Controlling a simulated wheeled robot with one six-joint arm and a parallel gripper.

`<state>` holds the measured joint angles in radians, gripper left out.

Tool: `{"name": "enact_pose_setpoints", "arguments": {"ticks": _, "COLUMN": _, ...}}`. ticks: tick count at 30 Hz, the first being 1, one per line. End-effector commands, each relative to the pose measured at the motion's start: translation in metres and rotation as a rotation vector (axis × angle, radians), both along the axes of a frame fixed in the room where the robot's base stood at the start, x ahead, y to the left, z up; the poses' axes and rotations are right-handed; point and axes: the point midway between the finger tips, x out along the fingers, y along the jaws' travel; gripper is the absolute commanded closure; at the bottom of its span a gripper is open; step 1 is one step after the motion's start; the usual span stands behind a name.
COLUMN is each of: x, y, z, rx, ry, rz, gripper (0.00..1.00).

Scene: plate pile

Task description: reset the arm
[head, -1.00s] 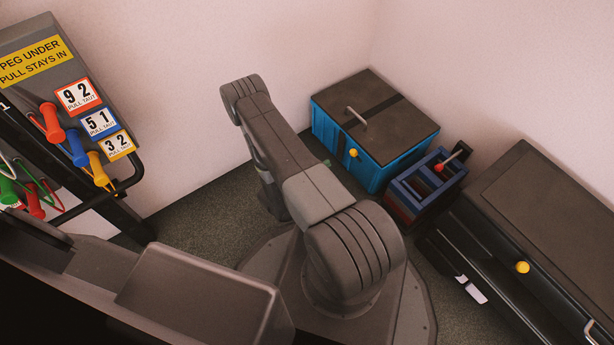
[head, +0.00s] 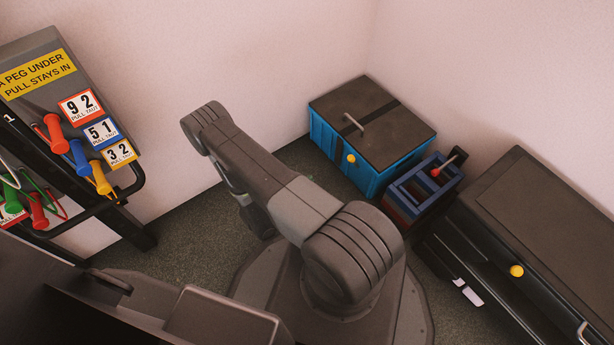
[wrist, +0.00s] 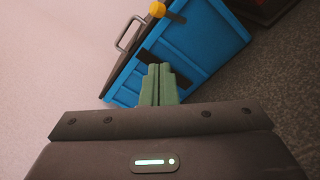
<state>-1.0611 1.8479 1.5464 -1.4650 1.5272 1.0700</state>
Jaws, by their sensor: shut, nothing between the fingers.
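My gripper (wrist: 158,84) shows in the wrist view, its two green fingers together with nothing between them. It points toward the blue box (wrist: 190,50), which stands beyond the fingertips; I cannot tell the exact gap. In the head view my arm is folded in the middle and hides the gripper. The blue box (head: 345,150) stands in the corner with a dark lid, a grey handle and a yellow knob.
A rack with numbered labels and colored handles (head: 80,155) stands at the left. Right of the blue box are a dark blue open crate (head: 424,188) and a long black chest (head: 540,235) with a yellow knob. Some floor (head: 190,235) is clear between rack and arm.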

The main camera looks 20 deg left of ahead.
Motion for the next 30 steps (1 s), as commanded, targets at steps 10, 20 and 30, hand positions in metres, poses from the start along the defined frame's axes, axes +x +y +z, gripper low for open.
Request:
{"name": "enact_pose_setpoints", "arguments": {"ticks": 10, "x": 0.001, "y": -0.001, "z": 0.0, "rx": 0.0, "ry": 0.0, "rz": 0.0, "gripper": 1.0}}
{"name": "enact_pose_setpoints", "arguments": {"ticks": 20, "x": 0.024, "y": -0.019, "z": -0.002, "rx": 0.0, "ry": 0.0, "rz": -0.005, "gripper": 1.0}}
{"name": "enact_pose_setpoints", "arguments": {"ticks": 30, "x": 0.057, "y": -0.041, "z": -0.003, "rx": 0.0, "ry": -0.001, "rz": -0.004, "gripper": 1.0}}
